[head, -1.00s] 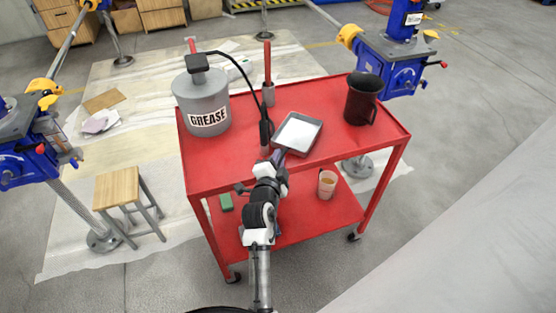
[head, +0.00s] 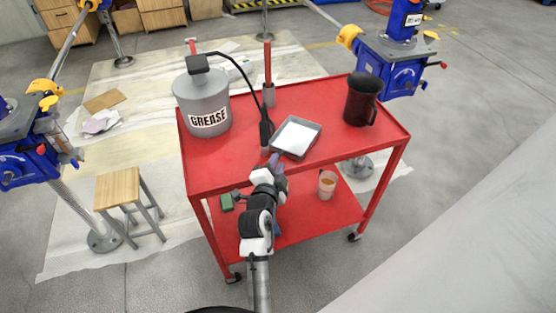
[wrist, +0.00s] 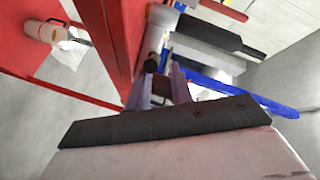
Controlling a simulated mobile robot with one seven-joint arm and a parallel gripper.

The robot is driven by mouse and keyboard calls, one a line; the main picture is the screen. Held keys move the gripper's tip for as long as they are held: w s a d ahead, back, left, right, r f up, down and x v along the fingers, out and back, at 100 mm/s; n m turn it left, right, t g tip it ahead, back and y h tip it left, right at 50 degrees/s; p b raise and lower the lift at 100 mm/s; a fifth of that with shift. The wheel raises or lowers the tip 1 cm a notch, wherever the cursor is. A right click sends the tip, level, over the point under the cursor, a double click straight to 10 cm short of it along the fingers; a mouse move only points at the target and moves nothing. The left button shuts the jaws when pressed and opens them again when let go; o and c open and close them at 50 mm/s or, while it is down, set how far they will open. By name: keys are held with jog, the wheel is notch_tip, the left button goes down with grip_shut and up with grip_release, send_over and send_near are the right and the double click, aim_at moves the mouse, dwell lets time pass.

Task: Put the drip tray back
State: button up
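The drip tray (head: 296,137) is a shallow grey metal tray with a pale inside. It lies on the red cart's top, right of the black grease hose. My gripper (head: 275,160) is at the cart's front edge, just in front of the tray's near-left corner. In the wrist view my gripper (wrist: 162,80) shows two purplish fingers apart, with a gap and nothing clearly held between them. I cannot tell whether a fingertip touches the tray. The tray is hard to make out in the wrist view.
The red cart (head: 190,167) carries a grease bucket (head: 205,100) at left and a dark mug (head: 361,99) at right. Its lower shelf holds a cup (head: 327,185) and a green block (head: 227,202). A stool (head: 118,187) stands left. Blue screw jacks (head: 388,68) stand around.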

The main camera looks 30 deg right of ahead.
jog(key=shift+b+v, duration=0.65)
jog(key=shift+v, duration=1.7)
